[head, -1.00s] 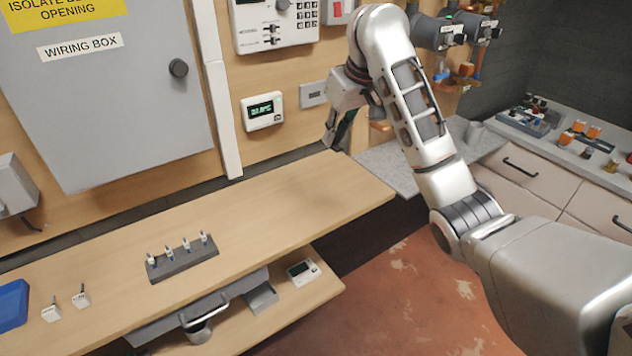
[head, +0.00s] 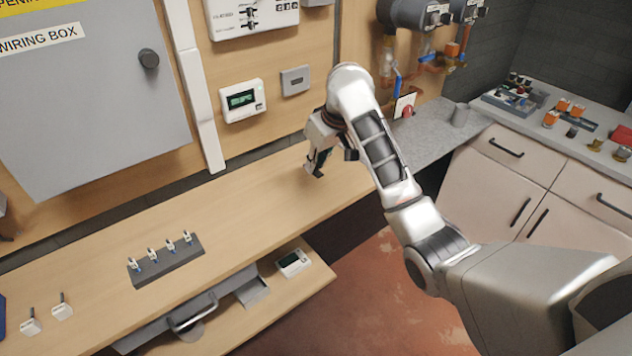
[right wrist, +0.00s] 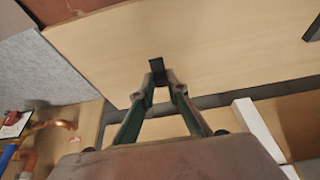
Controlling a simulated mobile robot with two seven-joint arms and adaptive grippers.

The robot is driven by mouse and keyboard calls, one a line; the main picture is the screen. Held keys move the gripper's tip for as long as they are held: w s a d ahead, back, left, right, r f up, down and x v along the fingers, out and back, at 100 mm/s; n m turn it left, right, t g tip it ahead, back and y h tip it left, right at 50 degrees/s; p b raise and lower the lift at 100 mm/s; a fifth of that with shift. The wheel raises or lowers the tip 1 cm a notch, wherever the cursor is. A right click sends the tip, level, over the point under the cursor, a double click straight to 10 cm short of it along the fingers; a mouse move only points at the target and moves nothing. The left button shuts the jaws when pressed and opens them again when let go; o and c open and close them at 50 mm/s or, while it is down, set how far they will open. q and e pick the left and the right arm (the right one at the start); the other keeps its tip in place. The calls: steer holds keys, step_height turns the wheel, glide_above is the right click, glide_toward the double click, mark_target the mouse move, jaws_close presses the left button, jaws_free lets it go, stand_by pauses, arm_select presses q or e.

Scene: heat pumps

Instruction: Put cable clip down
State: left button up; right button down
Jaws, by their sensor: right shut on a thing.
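My right gripper (head: 316,168) is low over the right part of the wooden bench top (head: 250,200), pointing down. In the right wrist view its two green-and-dark fingers (right wrist: 157,84) converge and are shut on a small black piece, the cable clip (right wrist: 156,65). The clip shows against the pale wood. In the head view the clip is too small and dark to tell from the fingertips, and I cannot tell whether it touches the bench. My left gripper is out of view.
A dark grey holder (head: 167,262) with several small white-and-blue pieces stands on the bench. Two white pieces (head: 62,309) lie to its left. The wall with a thermostat (head: 243,101) rises behind. The bench between holder and gripper is clear.

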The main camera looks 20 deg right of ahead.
mark_target(319, 176)
step_height(319, 176, down, 7)
steer(key=shift+r, duration=0.1)
steer(key=c, duration=2)
jaws_free()
steer(key=shift+r, duration=0.1)
steer(key=v, duration=1.2)
steer(key=shift+w, duration=0.1)
